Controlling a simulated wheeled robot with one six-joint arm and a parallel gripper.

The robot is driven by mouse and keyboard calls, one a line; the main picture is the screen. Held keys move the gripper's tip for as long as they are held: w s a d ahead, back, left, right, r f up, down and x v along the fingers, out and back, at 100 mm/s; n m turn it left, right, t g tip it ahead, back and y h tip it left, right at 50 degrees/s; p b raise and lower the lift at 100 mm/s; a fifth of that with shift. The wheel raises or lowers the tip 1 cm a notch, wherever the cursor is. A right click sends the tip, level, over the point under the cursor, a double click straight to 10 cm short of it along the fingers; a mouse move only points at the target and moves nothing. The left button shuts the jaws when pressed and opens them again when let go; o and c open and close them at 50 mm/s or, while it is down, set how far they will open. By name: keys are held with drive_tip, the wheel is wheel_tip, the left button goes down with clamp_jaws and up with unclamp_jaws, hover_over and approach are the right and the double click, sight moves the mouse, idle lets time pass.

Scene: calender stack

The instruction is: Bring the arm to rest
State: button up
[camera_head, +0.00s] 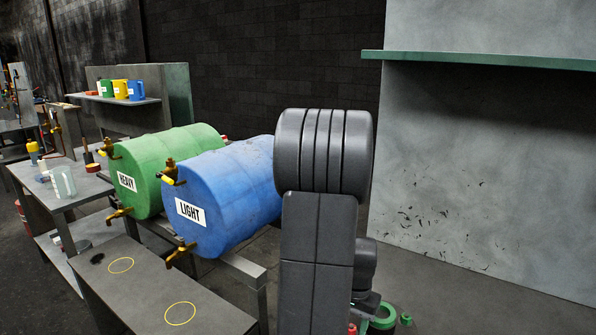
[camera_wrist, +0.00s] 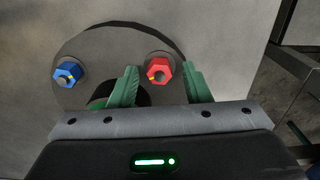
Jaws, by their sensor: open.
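My gripper (camera_wrist: 161,75) shows in the wrist view with its two green fingers apart. A red hex nut (camera_wrist: 162,72) with a yellow mark appears between the fingertips. I cannot tell whether the fingers touch it or how far off it is. A blue hex nut (camera_wrist: 67,74) sits to the left, outside the fingers. Both nuts are on a dark round plate (camera_wrist: 120,42) on a grey surface.
A green drum (camera_head: 162,165) marked HEAVY and a blue drum (camera_head: 232,192) marked LIGHT lie left of my arm, with brass taps. A bench (camera_head: 150,285) with yellow circles stands in front. A grey panel (camera_head: 480,190) with a green ledge (camera_head: 480,60) stands at right.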

drive_tip(key=shift+n, duration=1.1)
drive_tip(key=shift+r, duration=0.1)
